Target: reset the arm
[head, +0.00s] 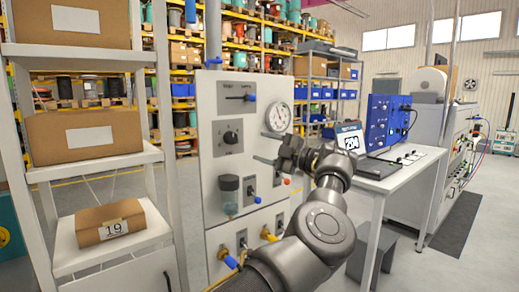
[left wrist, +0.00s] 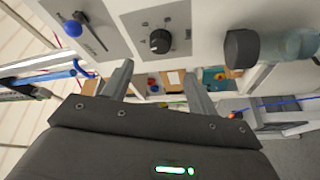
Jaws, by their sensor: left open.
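My left gripper (head: 268,148) is in front of the grey control panel (head: 215,110) in the head view, near its right edge. In the left wrist view the two fingers of the gripper (left wrist: 158,88) stand apart with nothing between them. The panel's black knob (left wrist: 160,41) and a slider with a blue ball end (left wrist: 73,28) lie beyond the fingers. I cannot tell whether a finger touches the panel. My right gripper shows in neither view.
A white shelf rack (head: 45,172) with cardboard boxes stands at the left. A round gauge (head: 279,116) and a small jar (head: 228,193) are on the panel. A white table (head: 408,165) with a blue device (head: 388,122) stands at the right. Floor is open at the far right.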

